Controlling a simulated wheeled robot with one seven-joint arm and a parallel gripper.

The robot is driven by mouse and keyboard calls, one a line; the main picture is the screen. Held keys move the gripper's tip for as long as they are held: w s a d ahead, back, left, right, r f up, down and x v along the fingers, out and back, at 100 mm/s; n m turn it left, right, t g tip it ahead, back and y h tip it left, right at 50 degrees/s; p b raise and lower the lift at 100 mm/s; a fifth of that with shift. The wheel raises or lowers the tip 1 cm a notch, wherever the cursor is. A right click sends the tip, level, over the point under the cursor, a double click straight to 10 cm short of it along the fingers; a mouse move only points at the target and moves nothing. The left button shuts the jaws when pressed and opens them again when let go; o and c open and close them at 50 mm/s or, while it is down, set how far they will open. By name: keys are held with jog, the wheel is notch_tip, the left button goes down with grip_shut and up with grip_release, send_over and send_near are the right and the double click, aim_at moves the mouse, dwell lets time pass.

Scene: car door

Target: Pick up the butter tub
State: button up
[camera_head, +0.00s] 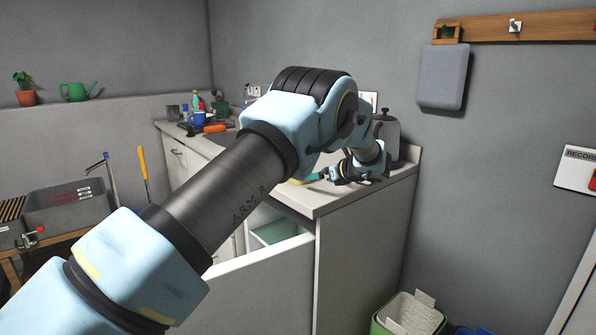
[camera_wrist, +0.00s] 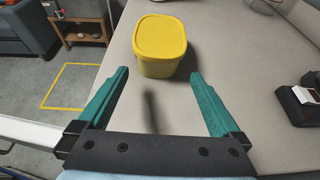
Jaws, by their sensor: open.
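The butter tub (camera_wrist: 160,47) is a yellow tub with a yellow lid, upright on the pale worktop (camera_wrist: 185,110) in the wrist view. My gripper (camera_wrist: 160,75) has two green fingers, open and wide apart. The tub stands just beyond the fingertips, roughly centred between their lines, and nothing is held. In the head view my gripper (camera_head: 300,180) is low over the worktop's front edge, and my arm hides much of the counter. I cannot make out the tub there.
An open drawer (camera_head: 275,233) sticks out below the counter. Bottles, a blue mug (camera_head: 197,118) and an orange item (camera_head: 215,128) stand further back. A black device (camera_wrist: 298,105) lies to the right in the wrist view. The worktop around the tub is clear.

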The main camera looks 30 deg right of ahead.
jog(key=x, duration=0.2)
jog(key=shift+w+f, duration=0.1)
jog(key=shift+w, duration=0.3)
jog(key=p+x, duration=0.2)
jog(key=x, duration=0.3)
jog(key=shift+w+a+r+p, duration=0.15)
jog(key=shift+a+r+p, duration=0.05)
jog(key=shift+p, duration=0.2)
jog(key=shift+w+f, duration=0.2)
jog(key=shift+w, duration=0.1)
jog(key=c, duration=1.2)
jog(key=shift+c, duration=0.6)
jog(key=shift+r, duration=0.15)
